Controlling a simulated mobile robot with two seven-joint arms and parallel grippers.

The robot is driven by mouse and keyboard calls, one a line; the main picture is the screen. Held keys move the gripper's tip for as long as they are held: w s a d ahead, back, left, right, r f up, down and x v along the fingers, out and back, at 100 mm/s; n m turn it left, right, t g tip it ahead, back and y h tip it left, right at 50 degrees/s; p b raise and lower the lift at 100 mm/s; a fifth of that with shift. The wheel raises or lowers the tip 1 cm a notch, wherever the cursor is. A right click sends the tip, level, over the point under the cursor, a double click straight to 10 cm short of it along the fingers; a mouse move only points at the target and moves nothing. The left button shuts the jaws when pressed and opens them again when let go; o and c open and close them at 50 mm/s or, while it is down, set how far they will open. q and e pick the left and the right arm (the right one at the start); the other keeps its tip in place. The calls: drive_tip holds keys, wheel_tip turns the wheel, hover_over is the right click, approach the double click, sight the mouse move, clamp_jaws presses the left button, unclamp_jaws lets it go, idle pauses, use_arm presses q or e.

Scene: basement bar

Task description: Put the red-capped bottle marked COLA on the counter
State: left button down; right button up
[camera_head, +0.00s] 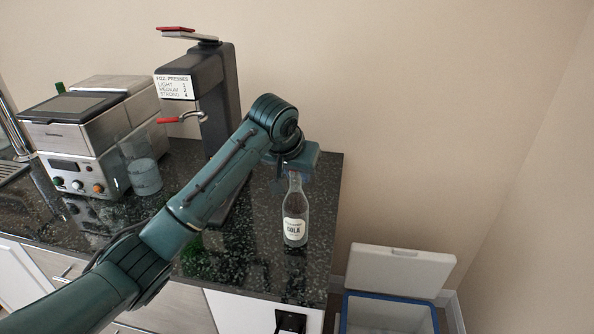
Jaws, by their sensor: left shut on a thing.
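The bottle marked COLA (295,215) is clear glass with a pale label and is upright at the right end of the dark speckled counter (245,262). Its base appears to be at the counter's surface, though I cannot tell for sure whether it touches. My left gripper (294,174) comes down over the bottle's top and is shut on it at the neck. The cap is hidden by the gripper. My right gripper is not in view.
A dark fizz press machine (215,85) with a red lever stands behind my arm. A steel coffee machine (85,140) and a clear cup (146,177) are at the left. An open cooler (390,296) stands on the floor right of the counter.

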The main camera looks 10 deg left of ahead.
use_arm(q)
drive_tip(key=c, duration=1.6)
unclamp_jaws()
drive_tip(key=shift+f, duration=0.15)
drive_tip(key=shift+c, duration=0.2)
drive_tip(key=o, duration=0.4)
drive_tip(key=shift+o, duration=0.2)
drive_tip(key=b+v, duration=0.1)
drive_tip(key=v, duration=1.1)
drive_tip(key=shift+s, duration=0.1)
